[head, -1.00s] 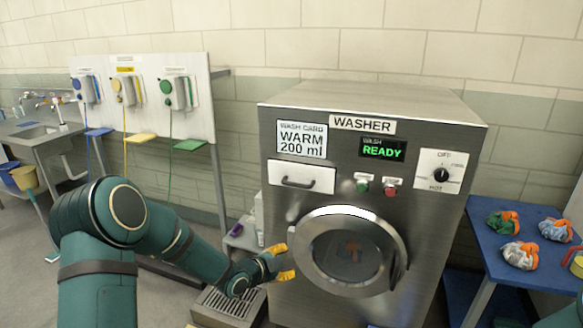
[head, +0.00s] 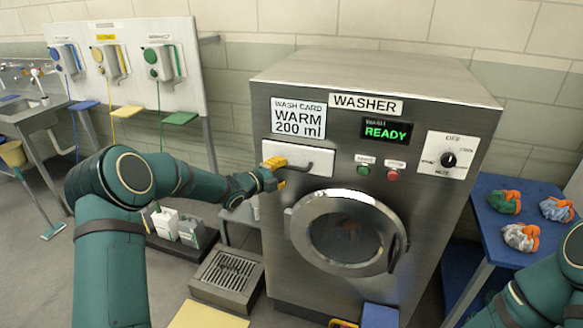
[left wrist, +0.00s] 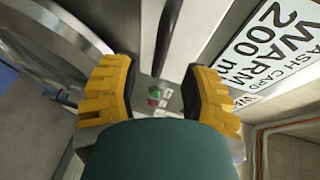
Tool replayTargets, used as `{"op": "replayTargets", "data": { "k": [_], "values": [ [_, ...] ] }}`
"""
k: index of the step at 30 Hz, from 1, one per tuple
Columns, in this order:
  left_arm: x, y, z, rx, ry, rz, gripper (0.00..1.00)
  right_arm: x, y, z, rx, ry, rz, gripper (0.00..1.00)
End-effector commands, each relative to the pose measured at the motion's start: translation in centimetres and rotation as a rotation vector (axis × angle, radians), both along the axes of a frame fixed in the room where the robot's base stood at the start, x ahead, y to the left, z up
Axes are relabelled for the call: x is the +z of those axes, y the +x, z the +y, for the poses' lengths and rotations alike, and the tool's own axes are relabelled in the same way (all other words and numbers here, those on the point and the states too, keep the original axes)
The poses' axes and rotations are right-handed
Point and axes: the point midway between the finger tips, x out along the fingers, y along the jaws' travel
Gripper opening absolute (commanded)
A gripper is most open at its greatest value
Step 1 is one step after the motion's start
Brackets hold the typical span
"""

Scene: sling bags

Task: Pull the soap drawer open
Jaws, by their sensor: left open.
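The soap drawer (head: 318,152) is a white panel on the upper left of the washer's front, under the WARM 200 ml card, and looks shut. Its dark bar handle (head: 318,166) runs across the panel. My left gripper (head: 277,171), with yellow fingers, is open at the left end of the handle and hides that end. In the left wrist view the dark handle (left wrist: 167,38) lies ahead, between the two open fingers (left wrist: 160,88). Whether the fingers touch it I cannot tell. My right arm shows at the lower right, but its gripper does not.
The washer (head: 415,220) has a round door (head: 348,232) below the drawer, and green and red buttons to its right. A blue table (head: 490,215) with several cloth bundles stands at right. A floor grate (head: 228,272) and white jugs (head: 166,222) are at lower left.

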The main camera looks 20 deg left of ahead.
Motion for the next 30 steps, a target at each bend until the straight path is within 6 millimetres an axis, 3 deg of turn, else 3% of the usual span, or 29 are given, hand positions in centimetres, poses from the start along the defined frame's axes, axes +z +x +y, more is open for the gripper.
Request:
{"op": "replayTargets", "data": {
  "k": [3,9,23,27,30],
  "values": [
    [-0.4,2.0,-1.0,-0.001,-0.003,0.000,0.46,0.2,0.1,0.0,-0.001,0.000,-0.002,0.47],
    [-0.8,4.1,-2.0,-0.002,-0.001,0.000,0.46,0.4,0.1,0.0,-0.002,0.000,-0.003,0.47],
    [-1.0,4.9,-2.3,0.000,-0.002,0.001,0.48,0.4,0.2,0.0,-0.002,0.000,-0.003,0.47],
    [-1.0,4.9,-2.3,0.000,-0.002,0.001,0.00,0.4,0.2,0.0,-0.002,0.000,-0.003,0.47],
    [-1.0,4.9,-2.3,0.000,-0.002,0.001,0.00,0.4,0.2,0.0,-0.002,0.000,-0.003,0.47]
  ]
}}
